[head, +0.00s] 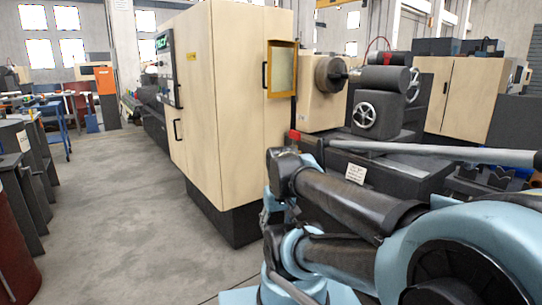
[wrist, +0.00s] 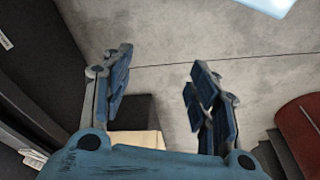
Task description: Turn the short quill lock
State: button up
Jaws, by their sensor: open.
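In the head view a dark tailstock (head: 372,134) with a silver-spoked handwheel (head: 365,115) stands on the lathe bed behind my arm. Two dark barrels, a front one (head: 385,79) and a rear one (head: 390,58), lie on top of it, one behind the other. I cannot make out the short quill lock; it is too small or hidden. My gripper (wrist: 162,78) shows in the wrist view with its two blue fingers apart and nothing between them. It points down at the floor, away from the barrels.
A tall cream machine cabinet (head: 235,110) stands left of the tailstock. A long grey bar (head: 440,152) crosses in front of the bed. A red-brown drum (head: 14,245) is at the lower left. The concrete floor (head: 115,200) between them is clear.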

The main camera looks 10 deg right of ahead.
aim_at(387, 56)
jog(key=z, duration=1)
jog(key=k, duration=1.25)
jog(key=z, duration=0.5)
jog(key=i, duration=1.8)
jog(key=u, duration=0.45)
